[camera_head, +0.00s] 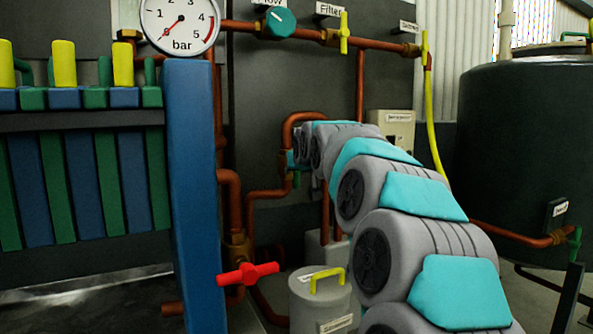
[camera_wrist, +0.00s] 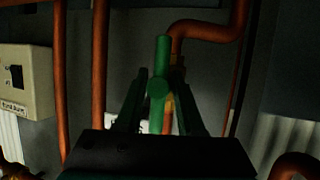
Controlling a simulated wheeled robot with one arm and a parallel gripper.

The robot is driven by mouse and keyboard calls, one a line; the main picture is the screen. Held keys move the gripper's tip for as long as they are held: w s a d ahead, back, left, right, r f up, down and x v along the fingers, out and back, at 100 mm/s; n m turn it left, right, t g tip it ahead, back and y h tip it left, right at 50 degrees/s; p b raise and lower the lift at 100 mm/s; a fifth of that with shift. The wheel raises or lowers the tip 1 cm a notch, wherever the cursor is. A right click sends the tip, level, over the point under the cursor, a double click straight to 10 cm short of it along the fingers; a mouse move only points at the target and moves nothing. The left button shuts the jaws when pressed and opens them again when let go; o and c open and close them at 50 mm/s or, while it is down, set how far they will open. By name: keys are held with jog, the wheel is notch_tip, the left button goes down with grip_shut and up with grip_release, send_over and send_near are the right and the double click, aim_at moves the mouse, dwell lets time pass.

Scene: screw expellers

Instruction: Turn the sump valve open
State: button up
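A green valve handle (camera_wrist: 162,52) stands upright on brass and copper pipework in the middle of the wrist view. Any label naming it as the sump valve is not readable; a pale plate behind it is mostly covered. My gripper (camera_wrist: 161,80) is open, with one dark finger on each side of the handle and small gaps showing. Whether the fingers touch it cannot be told. In the head view my arm reaches to the copper pipes at the back, where a small green handle (camera_head: 296,180) shows beside its end; the fingers are hidden there.
Copper pipes (camera_wrist: 100,70) run on both sides of my gripper, with a pale switch box (camera_wrist: 26,82) at left. The head view shows a red valve handle (camera_head: 247,273), a lidded grey bucket (camera_head: 318,302), a blue post (camera_head: 194,190) and a dark tank (camera_head: 525,140).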

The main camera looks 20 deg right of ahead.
jog(key=v, duration=0.8)
dwell(0.4)
